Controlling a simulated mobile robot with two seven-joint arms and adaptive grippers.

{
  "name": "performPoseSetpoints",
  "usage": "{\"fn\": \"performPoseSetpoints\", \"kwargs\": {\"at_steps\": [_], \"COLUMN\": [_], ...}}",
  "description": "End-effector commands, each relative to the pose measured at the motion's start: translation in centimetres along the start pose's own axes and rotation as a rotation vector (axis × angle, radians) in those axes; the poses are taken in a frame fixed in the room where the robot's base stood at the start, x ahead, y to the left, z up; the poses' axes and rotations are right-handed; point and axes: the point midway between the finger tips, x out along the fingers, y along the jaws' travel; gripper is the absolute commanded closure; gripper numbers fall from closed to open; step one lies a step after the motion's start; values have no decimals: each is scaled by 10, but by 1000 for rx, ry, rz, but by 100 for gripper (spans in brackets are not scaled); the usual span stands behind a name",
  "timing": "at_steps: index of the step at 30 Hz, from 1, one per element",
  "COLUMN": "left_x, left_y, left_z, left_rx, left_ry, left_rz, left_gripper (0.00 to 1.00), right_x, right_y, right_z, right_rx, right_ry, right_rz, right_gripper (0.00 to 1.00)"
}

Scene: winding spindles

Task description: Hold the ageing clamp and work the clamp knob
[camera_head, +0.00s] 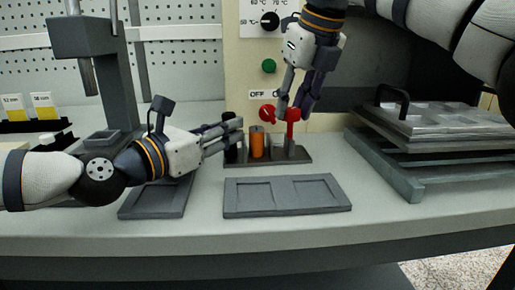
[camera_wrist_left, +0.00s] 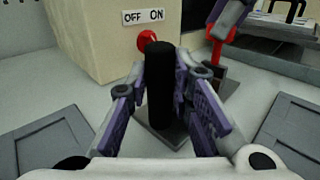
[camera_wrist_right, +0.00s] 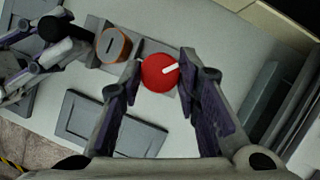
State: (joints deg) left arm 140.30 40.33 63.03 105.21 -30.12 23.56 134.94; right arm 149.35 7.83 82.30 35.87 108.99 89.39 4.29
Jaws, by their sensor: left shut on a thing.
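The ageing clamp stands on the bench on a dark flat base (camera_head: 295,157), carrying a black post, an orange cylinder (camera_head: 257,142) and a red clamp knob (camera_head: 293,115) on a red stem. My left gripper (camera_head: 238,135) comes in from the left and is shut on the black post (camera_wrist_left: 160,85), one finger on each side. My right gripper (camera_head: 294,104) points down from above at the knob. In the right wrist view the knob (camera_wrist_right: 160,72), with a white mark, lies between the open fingertips; contact is not clear.
A grey two-pocket tray (camera_head: 287,195) lies in front of the clamp, and another grey tray (camera_head: 150,200) lies under my left arm. A cream panel with an OFF/ON label (camera_head: 264,94) and a red switch stands behind. A metal plate press (camera_head: 430,135) stands at right.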

Motion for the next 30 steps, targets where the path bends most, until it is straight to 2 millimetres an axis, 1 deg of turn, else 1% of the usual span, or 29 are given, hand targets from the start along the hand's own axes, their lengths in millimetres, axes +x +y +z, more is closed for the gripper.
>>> {"fn": "performPoseSetpoints", "kwargs": {"at_steps": [1, 2, 5, 7, 8, 13, 15, 18, 22, 23, 24, 25, 30], "left_x": [0, 0, 0, 0, 0, 0, 0, 0, -1, -1, -1, -1, 0], "left_y": [0, 0, 0, 0, 0, 0, 0, 0, 1, 1, 1, 1, 1], "left_z": [-6, -6, -6, -6, -6, -6, -6, -6, -6, -6, -6, -6, -6], "left_rx": [-4, -4, -4, -4, -4, -4, -4, -4, -4, -4, -5, -5, -4], "left_ry": [12, 12, 12, 12, 12, 12, 12, 12, 12, 12, 12, 12, 12], "left_rz": [-1, -1, -1, -1, -1, -1, -1, -1, 0, 0, 0, 0, 0], "left_gripper": [100, 100, 100, 100, 100, 100, 100, 100, 100, 100, 100, 100, 100], "right_x": [1, 1, 1, 1, 1, 1, 2, 1, 1, 1, 1, 1, 1], "right_y": [0, 0, 1, 1, 1, 2, 0, -2, -3, -3, -3, -3, -2], "right_z": [0, 0, 0, 0, 0, 1, 0, -1, -1, -1, -1, -1, -1], "right_rx": [0, 0, 4, 60, 109, 514, 612, 655, 656, 656, 656, 655, 652], "right_ry": [1, 1, 1, 2, 2, 0, 1, 1, 2, 2, 2, 2, 1], "right_rz": [1, 1, -1, -27, -50, -220, -258, -276, -277, -277, -277, -276, -273], "right_gripper": [92, 99, 100, 100, 100, 100, 100, 100, 100, 66, 56, 50, 49]}}
